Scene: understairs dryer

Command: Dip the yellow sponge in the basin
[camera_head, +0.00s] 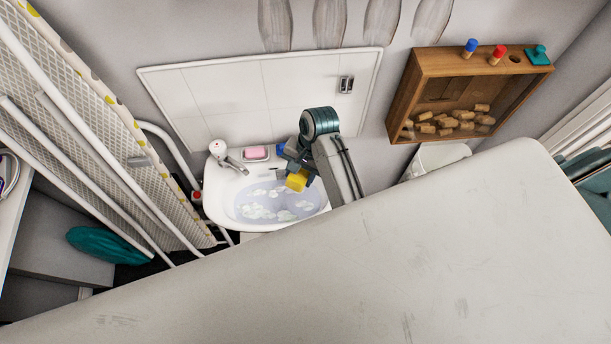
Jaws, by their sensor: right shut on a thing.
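The yellow sponge (297,181) is in my right gripper (296,169), over the right part of the basin. The white basin (217,204) holds water with patches of white foam. The sponge shows in front of the water near the basin's right back side; I cannot tell whether it touches the water. My right gripper is shut on the sponge, with my arm coming in from the right and partly hiding the basin's right rim. My left gripper is not in view.
A tap (228,158) and pink soap (256,153) are on the basin's back edge, with a blue item (281,149) beside my gripper. An ironing board (95,125) stands at left. A wooden box (424,72) with corks hangs at right. A large pale surface (400,260) fills the foreground.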

